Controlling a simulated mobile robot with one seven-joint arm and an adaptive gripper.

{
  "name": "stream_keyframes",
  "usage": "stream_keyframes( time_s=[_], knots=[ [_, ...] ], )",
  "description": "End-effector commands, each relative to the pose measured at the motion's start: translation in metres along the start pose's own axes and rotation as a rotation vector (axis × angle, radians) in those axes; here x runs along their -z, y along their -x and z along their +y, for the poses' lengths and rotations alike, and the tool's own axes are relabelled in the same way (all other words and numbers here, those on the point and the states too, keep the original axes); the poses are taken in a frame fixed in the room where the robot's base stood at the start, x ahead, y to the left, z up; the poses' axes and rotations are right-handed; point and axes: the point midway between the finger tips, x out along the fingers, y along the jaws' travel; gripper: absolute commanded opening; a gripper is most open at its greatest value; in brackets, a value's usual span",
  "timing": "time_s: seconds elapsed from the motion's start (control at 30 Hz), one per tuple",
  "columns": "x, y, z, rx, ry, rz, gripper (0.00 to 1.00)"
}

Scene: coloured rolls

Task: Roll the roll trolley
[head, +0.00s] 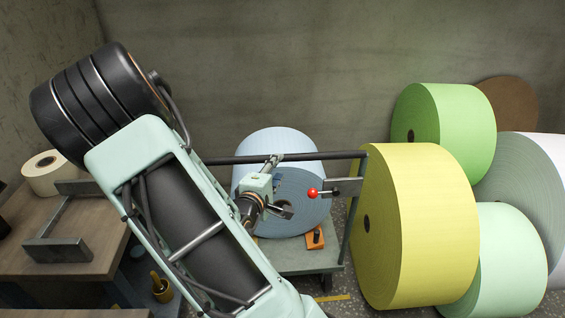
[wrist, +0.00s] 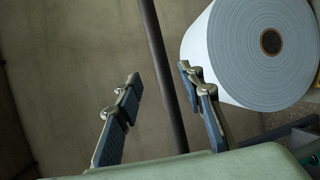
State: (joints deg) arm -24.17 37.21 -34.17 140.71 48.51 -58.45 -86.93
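The roll trolley (head: 300,262) is a grey-green cart in the middle of the head view. It carries a pale blue roll (head: 300,222), also seen at upper right in the wrist view (wrist: 235,75). Its dark handle bar (head: 340,155) crosses above the roll and runs on behind my arm. My gripper (head: 281,187) is open and empty in front of the roll. In the wrist view the bar (wrist: 160,55) shows in the gap between my two fingers. I cannot tell whether it lies between them in depth. No finger visibly touches it.
A red-knobbed lever (head: 313,192) and an orange block (head: 315,240) are on the trolley's right side. A yellow roll (head: 425,230) stands close on the right, with green (head: 455,125) and other rolls beyond. A wooden table (head: 85,285) is at left. A concrete wall (head: 300,60) is behind.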

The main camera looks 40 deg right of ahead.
Motion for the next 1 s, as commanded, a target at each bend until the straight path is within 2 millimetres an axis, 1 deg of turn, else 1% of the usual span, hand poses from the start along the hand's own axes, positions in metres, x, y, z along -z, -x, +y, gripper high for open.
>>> stream_keyframes(
  time_s=[0.03, 0.1, 0.2, 0.3, 0.87, 0.93, 1.0],
  knots=[
    [0.001, 0.009, 0.000, 0.001, 0.000, 0.003, 0.36],
    [0.001, 0.019, 0.000, 0.000, -0.001, 0.003, 0.36],
    [0.001, 0.029, 0.001, -0.001, -0.001, 0.002, 0.36],
    [0.000, 0.035, 0.000, -0.001, 0.000, 0.000, 0.36],
    [0.000, 0.036, 0.000, 0.000, 0.000, -0.001, 0.36],
    [0.001, 0.037, 0.001, 0.002, -0.007, 0.004, 0.36],
    [0.009, 0.038, 0.004, 0.014, -0.032, 0.024, 0.36]
  ],
)
